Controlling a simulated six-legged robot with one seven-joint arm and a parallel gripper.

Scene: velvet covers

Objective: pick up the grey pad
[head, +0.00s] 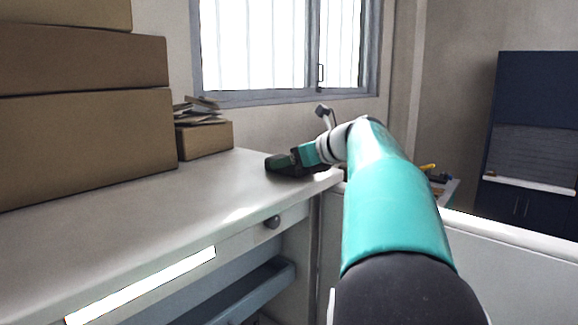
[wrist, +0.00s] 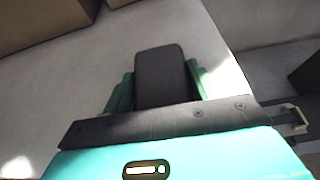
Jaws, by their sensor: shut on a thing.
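The grey pad (wrist: 159,64) is a dark, flat block with rounded corners. In the wrist view it sits between the two green fingers of my gripper (wrist: 160,88), its far end sticking out past them. The fingers are shut on its sides. The pad's near end is hidden by the dark plate of my gripper. In the head view my gripper (head: 283,160) is low over the far right end of the white counter (head: 150,208). I cannot tell there whether the pad touches the counter, and pad and fingers are hard to tell apart.
Large cardboard boxes (head: 85,140) are stacked on the counter at the left. A smaller box (head: 205,139) with papers on top stands by the back wall. A window (head: 285,50) is behind. The counter's middle is clear. A dark blue cabinet (head: 535,95) stands far right.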

